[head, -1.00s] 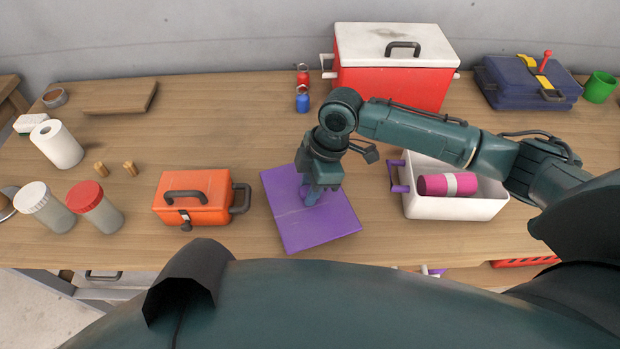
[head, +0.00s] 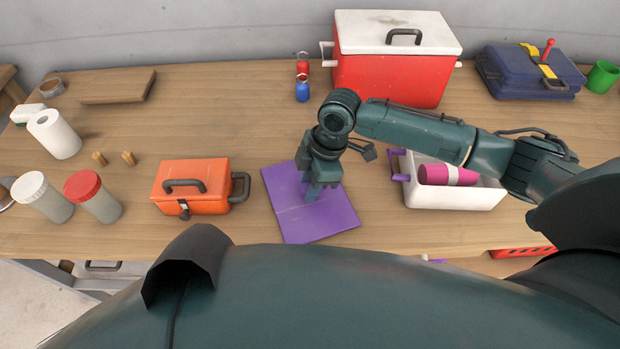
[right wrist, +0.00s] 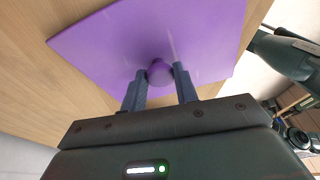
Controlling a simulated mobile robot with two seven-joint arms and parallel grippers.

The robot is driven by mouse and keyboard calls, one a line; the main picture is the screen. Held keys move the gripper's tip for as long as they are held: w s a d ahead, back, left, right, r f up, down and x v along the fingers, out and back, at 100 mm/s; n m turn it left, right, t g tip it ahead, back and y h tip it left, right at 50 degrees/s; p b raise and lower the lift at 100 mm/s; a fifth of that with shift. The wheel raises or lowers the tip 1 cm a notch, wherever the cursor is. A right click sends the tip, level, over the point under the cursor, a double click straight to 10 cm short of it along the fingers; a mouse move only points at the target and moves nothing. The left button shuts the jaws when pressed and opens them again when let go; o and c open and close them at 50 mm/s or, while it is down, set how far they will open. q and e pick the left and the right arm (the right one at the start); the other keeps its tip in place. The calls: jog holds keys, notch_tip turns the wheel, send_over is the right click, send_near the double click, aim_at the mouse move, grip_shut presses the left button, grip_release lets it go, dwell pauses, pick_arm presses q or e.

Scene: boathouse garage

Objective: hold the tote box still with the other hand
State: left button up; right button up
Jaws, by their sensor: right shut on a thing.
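The tote box (head: 455,198) is white and open, with purple handles, and stands at the right front of the table. A pink roll with a pale band (head: 447,175) lies in it. A flat purple square lid (head: 325,225) lies on the table left of the tote. My right gripper (head: 311,192) points down at the lid's middle. In the right wrist view its fingers (right wrist: 160,78) are shut on the round knob of the purple lid (right wrist: 205,35). My right forearm passes over the tote's back and hides part of it. My left gripper is not in view.
An orange toolbox (head: 190,188) stands left of the lid. A red cooler (head: 395,75) and a blue case (head: 528,75) stand at the back. Two jars (head: 95,198) and a paper roll (head: 55,135) are at the left.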

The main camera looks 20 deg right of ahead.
jog(key=shift+f, duration=0.2)
dwell(0.5)
jog(key=o, duration=1.1)
jog(key=shift+c, duration=0.2)
jog(key=v, duration=1.3)
jog(key=shift+c, duration=0.3)
grip_shut()
dwell(0.4)
